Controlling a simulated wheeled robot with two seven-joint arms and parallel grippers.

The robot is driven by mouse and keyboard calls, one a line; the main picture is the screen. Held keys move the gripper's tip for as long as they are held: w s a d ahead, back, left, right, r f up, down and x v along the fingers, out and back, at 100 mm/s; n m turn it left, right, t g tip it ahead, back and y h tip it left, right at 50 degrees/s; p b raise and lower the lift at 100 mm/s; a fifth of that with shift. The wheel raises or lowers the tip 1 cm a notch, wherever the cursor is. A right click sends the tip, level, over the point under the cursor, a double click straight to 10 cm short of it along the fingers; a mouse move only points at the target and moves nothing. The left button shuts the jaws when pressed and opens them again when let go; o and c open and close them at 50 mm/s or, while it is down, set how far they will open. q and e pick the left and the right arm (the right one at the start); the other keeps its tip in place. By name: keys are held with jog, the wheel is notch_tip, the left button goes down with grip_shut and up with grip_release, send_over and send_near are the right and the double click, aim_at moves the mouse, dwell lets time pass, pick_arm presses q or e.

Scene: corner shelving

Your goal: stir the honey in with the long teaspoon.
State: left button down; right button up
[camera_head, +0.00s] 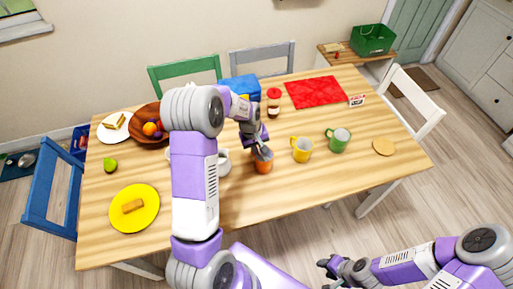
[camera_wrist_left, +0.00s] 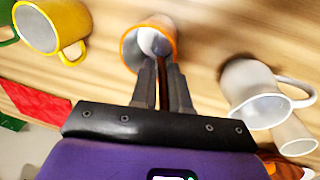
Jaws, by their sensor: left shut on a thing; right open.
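An orange mug (camera_head: 264,166) stands on the table, and it also shows in the left wrist view (camera_wrist_left: 128,52) with a pale inside. My left gripper (camera_head: 259,148) is just above the mug with its fingers pointing down at it. In the left wrist view the fingers (camera_wrist_left: 162,85) are shut on a thin brownish thing, probably the long teaspoon (camera_wrist_left: 161,72). It reaches toward the mug's mouth; its lower end is hard to make out. My right gripper (camera_head: 327,265) is open and empty, off the table's front side.
A yellow mug (camera_head: 301,151) and a green mug (camera_head: 336,142) stand to the right. A white mug (camera_wrist_left: 252,95) is close on the other side, partly behind my arm in the head view. A red mat (camera_head: 315,92) lies behind.

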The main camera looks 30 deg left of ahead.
pick_arm(q)
jog(key=shift+r, duration=0.1)
notch_tip(320, 180, up, 9)
jog(key=s+a+p, duration=0.1)
jog(key=p, duration=0.5)
jog(key=shift+s+a+p, duration=0.15)
jog(key=shift+s+p, duration=0.15)
jog(key=shift+r, duration=0.1)
dwell(0.9)
notch_tip(320, 180, up, 5)
jog(key=p, duration=0.3)
jog(key=shift+p, duration=0.4)
